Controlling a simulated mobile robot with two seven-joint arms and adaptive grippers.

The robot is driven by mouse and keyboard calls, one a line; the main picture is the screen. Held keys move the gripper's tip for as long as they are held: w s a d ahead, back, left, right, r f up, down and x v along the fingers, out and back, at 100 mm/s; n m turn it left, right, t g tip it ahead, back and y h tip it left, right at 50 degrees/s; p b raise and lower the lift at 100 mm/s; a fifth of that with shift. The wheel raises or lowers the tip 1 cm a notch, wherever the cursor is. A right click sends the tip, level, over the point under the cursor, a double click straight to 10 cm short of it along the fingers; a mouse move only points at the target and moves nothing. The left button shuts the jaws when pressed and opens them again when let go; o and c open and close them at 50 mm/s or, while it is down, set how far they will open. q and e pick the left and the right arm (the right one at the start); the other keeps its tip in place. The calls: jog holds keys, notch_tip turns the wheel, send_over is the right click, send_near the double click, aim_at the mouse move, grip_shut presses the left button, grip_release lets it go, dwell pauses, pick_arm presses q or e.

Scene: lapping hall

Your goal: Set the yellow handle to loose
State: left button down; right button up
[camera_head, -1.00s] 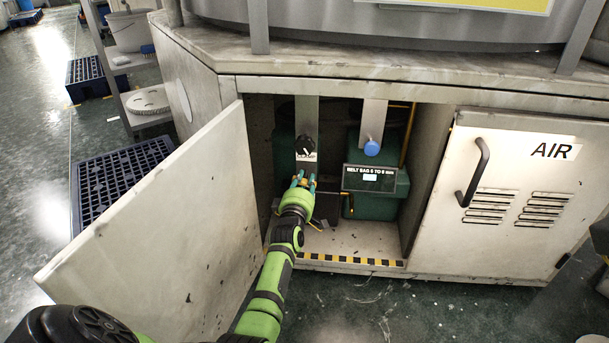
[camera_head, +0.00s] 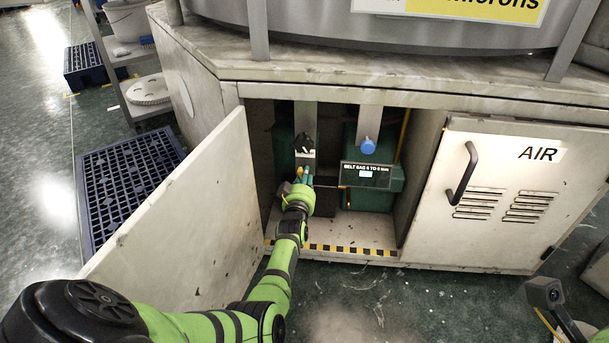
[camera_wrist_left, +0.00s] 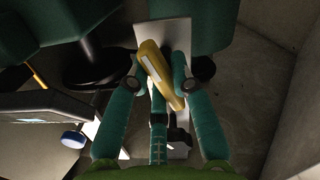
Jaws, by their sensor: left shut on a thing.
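The yellow handle (camera_wrist_left: 155,65) shows in the left wrist view as a yellow bar with a pale strip, in front of a light plate. My left gripper (camera_wrist_left: 158,85) has teal fingers on both sides of it and is shut on it. In the head view, my left gripper (camera_head: 304,176) reaches into the open cabinet, below a black knob (camera_head: 304,143) on a metal plate. There the handle is mostly hidden by the fingers, and I cannot read its setting marks. My right gripper is not in view.
The open cabinet door (camera_head: 185,220) stands left of my arm. A blue knob (camera_head: 366,146) and a display box (camera_head: 366,175) are right of the gripper. The closed AIR door (camera_head: 495,235) is further right. A striped edge (camera_head: 350,250) runs along the cabinet floor.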

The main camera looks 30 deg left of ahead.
pick_arm(q)
jog(key=shift+r+m+y, duration=0.1)
jog(key=shift+m+y, duration=0.2)
jog(key=shift+m, duration=1.5)
jog(key=c, duration=1.1)
grip_release()
jog(key=v, duration=0.7)
jog(key=shift+s, duration=0.15)
jog(key=shift+d+r, duration=0.1)
